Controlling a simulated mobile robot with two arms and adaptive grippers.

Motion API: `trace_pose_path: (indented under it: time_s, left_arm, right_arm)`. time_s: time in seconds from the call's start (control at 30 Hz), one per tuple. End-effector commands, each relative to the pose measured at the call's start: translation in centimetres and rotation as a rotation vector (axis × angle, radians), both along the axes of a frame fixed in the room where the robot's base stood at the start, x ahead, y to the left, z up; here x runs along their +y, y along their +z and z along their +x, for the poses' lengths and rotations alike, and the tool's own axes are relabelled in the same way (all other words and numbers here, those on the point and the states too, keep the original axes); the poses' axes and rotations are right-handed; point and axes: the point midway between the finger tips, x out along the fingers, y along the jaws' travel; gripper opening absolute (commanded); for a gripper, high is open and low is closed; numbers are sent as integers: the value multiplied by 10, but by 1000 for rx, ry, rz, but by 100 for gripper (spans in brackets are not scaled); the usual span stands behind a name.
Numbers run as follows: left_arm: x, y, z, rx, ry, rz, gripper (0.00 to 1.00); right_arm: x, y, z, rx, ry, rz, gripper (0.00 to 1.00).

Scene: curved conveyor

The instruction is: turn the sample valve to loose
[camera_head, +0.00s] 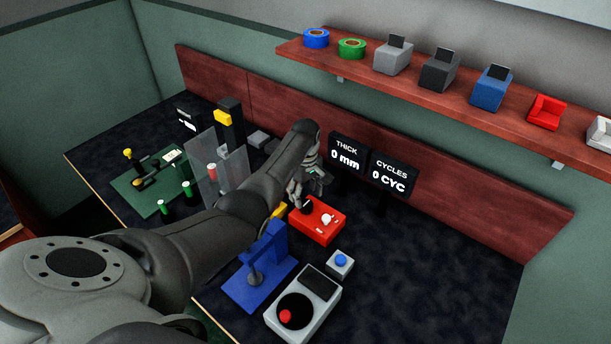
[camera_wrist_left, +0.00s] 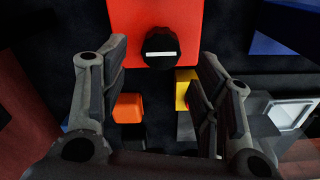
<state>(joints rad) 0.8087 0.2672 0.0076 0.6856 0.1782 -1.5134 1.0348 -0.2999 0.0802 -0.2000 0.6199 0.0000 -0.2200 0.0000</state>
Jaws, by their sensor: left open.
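A red box (camera_head: 322,232) stands on the dark table, just past my left gripper. In the left wrist view the red box (camera_wrist_left: 133,22) carries a round black knob (camera_wrist_left: 160,47) with a white bar lying across the picture. The knob looks like the sample valve; no label is readable. In the head view a white part (camera_head: 327,219) also shows on the box top. My left gripper (camera_head: 301,198) is over the box's left end. In the left wrist view its fingers (camera_wrist_left: 160,85) are spread and empty, with the knob ahead of the gap, apart from both.
A blue stand (camera_head: 262,268), a grey unit with a dial (camera_head: 305,303) and a blue button box (camera_head: 340,263) are nearer. Display signs (camera_head: 347,155) stand behind. A clear panel (camera_head: 208,170) is left of my arm. The table's right side is clear.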

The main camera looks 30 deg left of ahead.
Motion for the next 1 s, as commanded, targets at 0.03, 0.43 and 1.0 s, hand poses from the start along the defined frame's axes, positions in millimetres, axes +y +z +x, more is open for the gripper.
trace_pose_path:
  time_s: [0.03, 0.43, 1.0]
  left_arm:
    - [1, 9, 1, -3, 0, 1, 58]
    - [1, 64, 1, -3, 2, 1, 58]
    - [1, 71, 0, -1, 1, 1, 58]
  right_arm:
    - [0, 0, 0, 0, 0, 0, 46]
    - [0, 0, 0, 0, 0, 0, 46]
    - [0, 0, 0, 0, 0, 0, 46]
